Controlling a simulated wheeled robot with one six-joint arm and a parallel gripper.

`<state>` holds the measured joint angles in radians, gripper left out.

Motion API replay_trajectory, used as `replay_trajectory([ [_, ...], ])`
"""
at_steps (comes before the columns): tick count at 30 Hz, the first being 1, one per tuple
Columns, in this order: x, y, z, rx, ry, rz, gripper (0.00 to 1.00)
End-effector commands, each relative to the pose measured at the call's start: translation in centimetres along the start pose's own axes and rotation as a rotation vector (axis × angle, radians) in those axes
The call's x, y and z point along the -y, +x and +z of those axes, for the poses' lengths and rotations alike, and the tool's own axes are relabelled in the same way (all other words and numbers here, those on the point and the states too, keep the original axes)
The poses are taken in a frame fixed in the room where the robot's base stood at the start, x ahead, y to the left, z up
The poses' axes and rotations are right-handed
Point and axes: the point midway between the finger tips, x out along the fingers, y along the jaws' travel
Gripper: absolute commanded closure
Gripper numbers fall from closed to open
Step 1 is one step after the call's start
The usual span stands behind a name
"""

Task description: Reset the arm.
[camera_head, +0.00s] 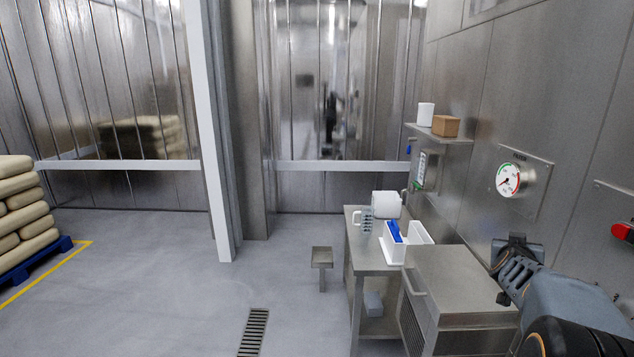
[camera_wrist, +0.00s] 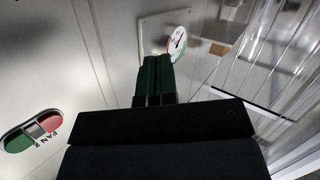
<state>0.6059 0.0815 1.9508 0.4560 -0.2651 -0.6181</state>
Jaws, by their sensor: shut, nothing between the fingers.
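My arm reaches in from the lower right in the head view, in front of the steel wall. My gripper (camera_head: 507,298) is at the end of the arm, above the right side of the steel cabinet, and its fingertips are small and dark there. In the wrist view my gripper's two dark green fingers (camera_wrist: 157,60) are side by side and closed together. Nothing shows between them. The fingers point toward the wall with the round gauge (camera_wrist: 178,43), apart from it.
A steel cabinet (camera_head: 450,272) and a table (camera_head: 371,262) stand below and left of the arm. A red knob (camera_head: 622,231) is at right.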

Motion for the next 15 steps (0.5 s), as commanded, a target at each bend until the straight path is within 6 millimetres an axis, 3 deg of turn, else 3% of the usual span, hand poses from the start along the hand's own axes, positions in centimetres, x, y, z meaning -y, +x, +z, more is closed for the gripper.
replay_trajectory([
  [5,6.3,-4.9,5.3,0.29,0.06,-0.241,1.0],
  [9,11.3,-13.1,10.3,0.604,0.049,-0.419,1.0],
  [15,13.2,-25.0,15.7,0.937,-0.101,-0.505,1.0],
])
